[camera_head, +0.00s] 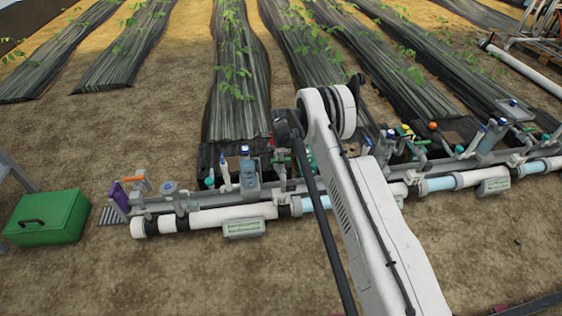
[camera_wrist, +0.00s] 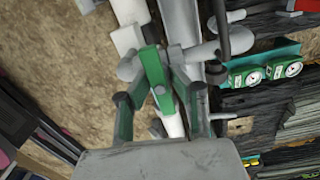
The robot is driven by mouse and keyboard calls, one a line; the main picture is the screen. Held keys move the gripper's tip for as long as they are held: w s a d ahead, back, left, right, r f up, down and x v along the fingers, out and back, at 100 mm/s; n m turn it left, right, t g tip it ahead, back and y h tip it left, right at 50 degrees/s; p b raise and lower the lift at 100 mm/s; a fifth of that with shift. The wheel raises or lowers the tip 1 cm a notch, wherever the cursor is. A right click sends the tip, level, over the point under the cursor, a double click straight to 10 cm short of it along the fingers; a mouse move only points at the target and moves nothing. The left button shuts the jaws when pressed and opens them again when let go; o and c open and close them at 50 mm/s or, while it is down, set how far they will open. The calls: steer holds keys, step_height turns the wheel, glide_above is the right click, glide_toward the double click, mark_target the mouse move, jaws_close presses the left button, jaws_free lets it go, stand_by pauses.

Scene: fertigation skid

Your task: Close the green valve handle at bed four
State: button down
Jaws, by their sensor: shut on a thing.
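The green valve handle (camera_wrist: 152,66) is in the middle of the wrist view, on a grey valve body with pale pipe behind it. My gripper (camera_wrist: 160,93) is shut on the green handle, with one finger on each side of its lower part. In the head view my arm covers the gripper and this handle. I cannot read a bed number at the valve.
Two round gauges (camera_wrist: 274,73) sit on a teal bracket right of the handle. In the head view a white pipe (camera_head: 205,217) with several valves runs across in front of the plant beds. A green toolbox (camera_head: 48,217) stands at the left. Bare soil lies in front.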

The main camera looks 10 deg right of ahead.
steer(key=c, duration=1.5)
jaws_free()
steer(key=shift+r+p, duration=1.5)
steer(key=shift+r, duration=3.5)
